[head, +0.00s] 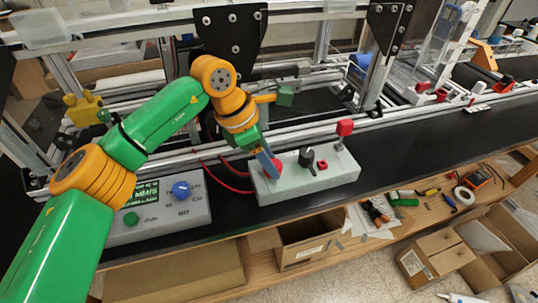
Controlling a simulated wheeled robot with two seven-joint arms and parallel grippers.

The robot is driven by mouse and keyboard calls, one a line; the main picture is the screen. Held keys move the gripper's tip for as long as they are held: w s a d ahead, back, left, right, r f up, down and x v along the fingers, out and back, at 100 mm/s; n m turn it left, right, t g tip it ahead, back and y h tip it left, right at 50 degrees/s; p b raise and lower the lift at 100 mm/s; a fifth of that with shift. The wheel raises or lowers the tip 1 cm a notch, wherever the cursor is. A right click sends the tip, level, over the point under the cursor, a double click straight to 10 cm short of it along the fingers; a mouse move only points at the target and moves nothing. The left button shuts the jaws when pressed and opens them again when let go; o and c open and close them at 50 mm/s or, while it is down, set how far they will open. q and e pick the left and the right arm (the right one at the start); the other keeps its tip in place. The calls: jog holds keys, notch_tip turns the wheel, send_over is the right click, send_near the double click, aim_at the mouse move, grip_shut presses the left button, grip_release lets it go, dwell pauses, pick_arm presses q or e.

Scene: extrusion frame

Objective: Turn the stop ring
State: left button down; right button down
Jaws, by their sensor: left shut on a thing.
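A light grey control box (335,178) stands on the black bench in the middle of the head view. On its top are a red part (277,165) at the left end, a black knob (306,157), a small red square piece (322,164) and a raised red block (344,128) at the back right. My left gripper (270,165) points down at the left end of the box and is shut on the red part, which it partly hides. I cannot make out a ring shape on it. My right gripper is not in view.
A grey panel (200,212) with a green display, a blue knob (181,190) and a green button stands left of the box. Red cables run behind it. Aluminium rails line the back. The black bench (400,150) is clear to the right.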

pick_arm(q)
jog(key=shift+f, duration=0.1)
dwell(0.3)
jog(key=shift+c, duration=1.5)
grip_release()
jog(key=v, duration=0.7)
jog(key=shift+b, duration=0.4)
